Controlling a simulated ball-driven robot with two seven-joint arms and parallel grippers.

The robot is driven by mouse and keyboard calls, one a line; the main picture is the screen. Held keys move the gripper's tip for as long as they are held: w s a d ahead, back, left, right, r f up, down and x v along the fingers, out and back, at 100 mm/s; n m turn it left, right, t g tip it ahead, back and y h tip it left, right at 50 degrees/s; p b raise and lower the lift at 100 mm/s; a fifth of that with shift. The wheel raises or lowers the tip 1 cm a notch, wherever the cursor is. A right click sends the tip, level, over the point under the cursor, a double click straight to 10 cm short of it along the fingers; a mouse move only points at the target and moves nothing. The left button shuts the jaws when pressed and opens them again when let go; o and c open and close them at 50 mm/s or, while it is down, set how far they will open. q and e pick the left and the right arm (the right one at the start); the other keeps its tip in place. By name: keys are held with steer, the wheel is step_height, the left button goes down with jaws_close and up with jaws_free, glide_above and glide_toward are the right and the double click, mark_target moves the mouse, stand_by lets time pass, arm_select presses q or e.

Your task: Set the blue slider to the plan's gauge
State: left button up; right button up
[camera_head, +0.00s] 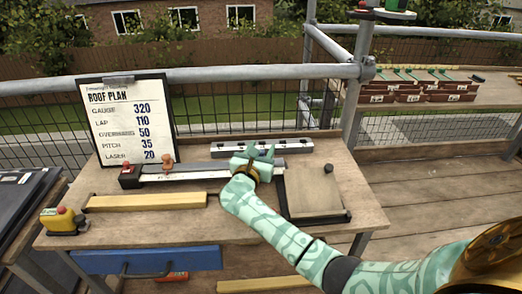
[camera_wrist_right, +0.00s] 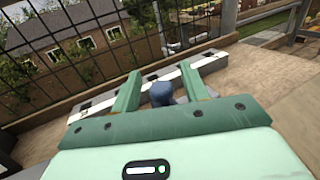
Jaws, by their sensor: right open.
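The roof plan board (camera_head: 125,120) stands at the back left of the bench and reads gauge 320. A long rail with a pale scale (camera_head: 190,174) lies on the bench, with a dark end block and an orange knob (camera_head: 167,162) towards its left. My right gripper (camera_head: 261,152) is over the right part of this rail and hides it there. In the right wrist view a dark blue knob (camera_wrist_right: 162,93), seemingly the blue slider, stands between the two green fingers (camera_wrist_right: 165,88). The fingers are open, with gaps beside the knob. My left gripper is out of view.
A grey bar with dark marks (camera_head: 225,151) lies behind the gripper. A wooden batten (camera_head: 150,202) and a yellow device (camera_head: 62,222) are at the front left. A flat board with a black knob (camera_head: 312,190) is to the right. Scaffold rails stand behind.

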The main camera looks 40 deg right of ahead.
steer(key=shift+w+d, duration=0.35)
steer(key=shift+d, duration=0.15)
jaws_close()
steer(key=shift+w+a+f+b, duration=0.15)
steer(key=shift+w+a+b, duration=0.15)
steer(key=shift+a+b, duration=0.25)
steer(key=shift+w+a, duration=0.2)
steer(key=shift+a, duration=0.1)
steer(key=shift+r, duration=0.2)
jaws_free()
